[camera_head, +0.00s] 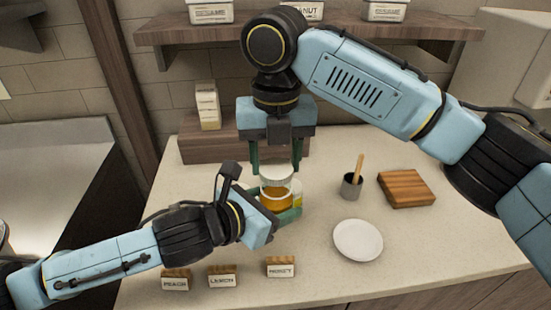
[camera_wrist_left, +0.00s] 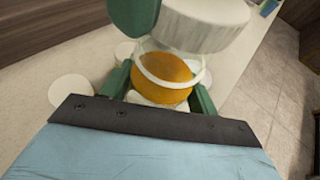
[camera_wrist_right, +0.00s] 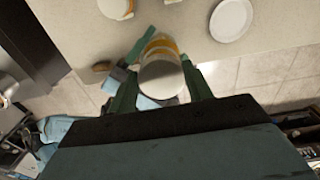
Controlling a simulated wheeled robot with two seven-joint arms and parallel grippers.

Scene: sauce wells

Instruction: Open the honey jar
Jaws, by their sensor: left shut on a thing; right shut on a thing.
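The honey jar (camera_head: 277,195) is clear with amber content and stands upright over the counter. It also shows in the left wrist view (camera_wrist_left: 168,75). My left gripper (camera_head: 277,206) is shut around its body from the side. My right gripper (camera_head: 276,166) points down from above and is shut on the white lid (camera_head: 276,173). In the left wrist view the lid (camera_wrist_left: 205,25) looks raised off the jar's clear rim, with the rim visible below it. In the right wrist view the lid (camera_wrist_right: 160,80) sits between the green fingers. The jar's label cannot be read.
Another jar (camera_head: 297,191) stands close behind the held one. A white plate (camera_head: 358,240), a cup with a wooden stick (camera_head: 351,187) and a wooden board (camera_head: 407,189) are to the right. Peach, lemon and honey (camera_head: 281,267) name cards line the front edge. A wooden shelf hangs above.

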